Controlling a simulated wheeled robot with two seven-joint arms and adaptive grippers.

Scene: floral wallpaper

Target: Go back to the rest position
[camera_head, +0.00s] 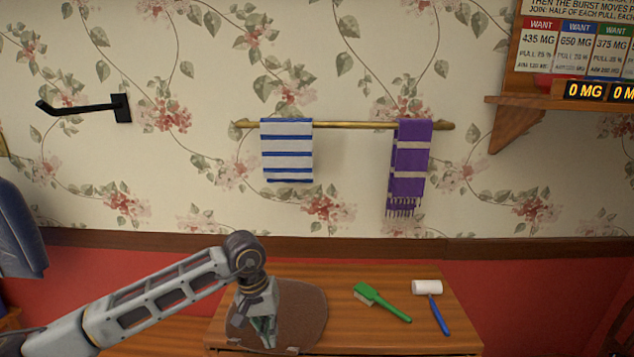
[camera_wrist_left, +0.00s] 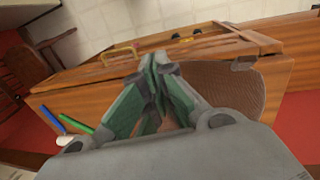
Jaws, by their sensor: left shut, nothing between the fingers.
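My left arm comes in from the left in the head view, and its gripper (camera_head: 266,335) hangs over the wooden table, in front of a brown rounded board (camera_head: 305,310). The left gripper (camera_wrist_left: 155,62) also shows in the left wrist view, with its green-padded fingers closed together and nothing between them. The brown board (camera_wrist_left: 235,88) shows there to the right of the fingers. Whether the fingertips touch the board or table cannot be told. My right gripper is not in view.
A green brush (camera_head: 380,301) and a white-headed mallet with a blue handle (camera_head: 438,312) lie on the table (camera_head: 345,335), right of the board. A brass rail (camera_head: 350,125) holds a striped towel (camera_head: 287,150) and a purple towel (camera_head: 409,165). A black hook (camera_head: 85,107) juts from the wall.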

